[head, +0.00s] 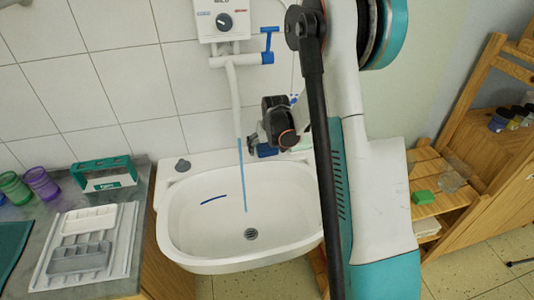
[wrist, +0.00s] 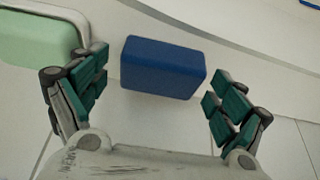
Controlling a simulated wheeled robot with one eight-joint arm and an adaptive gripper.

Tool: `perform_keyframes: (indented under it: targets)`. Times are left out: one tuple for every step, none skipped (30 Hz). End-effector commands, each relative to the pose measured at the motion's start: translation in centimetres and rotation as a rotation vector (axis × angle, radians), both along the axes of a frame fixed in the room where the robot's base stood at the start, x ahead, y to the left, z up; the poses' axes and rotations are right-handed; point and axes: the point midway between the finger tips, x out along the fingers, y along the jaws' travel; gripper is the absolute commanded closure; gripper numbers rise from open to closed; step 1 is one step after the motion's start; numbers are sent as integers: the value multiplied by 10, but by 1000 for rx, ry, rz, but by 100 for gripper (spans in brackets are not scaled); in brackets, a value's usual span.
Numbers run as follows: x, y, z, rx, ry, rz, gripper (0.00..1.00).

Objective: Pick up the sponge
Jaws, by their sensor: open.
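A blue block that looks like the sponge (wrist: 163,67) lies on the white back rim of the sink in the wrist view. In the head view a bit of this blue sponge (head: 266,151) shows below my gripper (head: 268,140), partly hidden by it. In the wrist view my gripper (wrist: 162,75) is open, with its green-padded fingers on either side of the sponge. Gaps show between the sponge and both fingers, so it is not gripped. How far the fingertips are above the rim is hard to tell.
A pale green block (wrist: 35,40) in a light holder sits close beside the left finger. The white sink (head: 180,215) has a blue streak in its basin and a water stream from the tap (head: 240,60). A green block (head: 424,197) lies on the wooden shelf at right.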

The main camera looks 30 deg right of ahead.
Motion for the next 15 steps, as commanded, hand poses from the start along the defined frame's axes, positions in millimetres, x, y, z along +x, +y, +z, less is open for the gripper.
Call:
perform_keyframes:
  targets:
    - [1,0,-3,0,0,0,10]
    - [1,0,-3,0,0,0,10]
    - [1,0,-3,0,0,0,10]
    - [1,0,-3,0,0,0,10]
    - [1,0,-2,0,0,0,10]
    - [1,0,-2,0,0,0,10]
    - [1,0,-2,0,0,0,10]
    - [1,0,-2,0,0,0,17]
    - [1,0,-2,0,0,0,25]
    - [1,0,-2,0,0,0,29]
    - [1,0,-2,0,0,0,34]
    - [1,0,-2,0,0,0,41]
    - [1,0,-2,0,0,0,46]
    - [1,0,-2,0,0,0,46]
    - [1,0,-2,0,0,0,46]
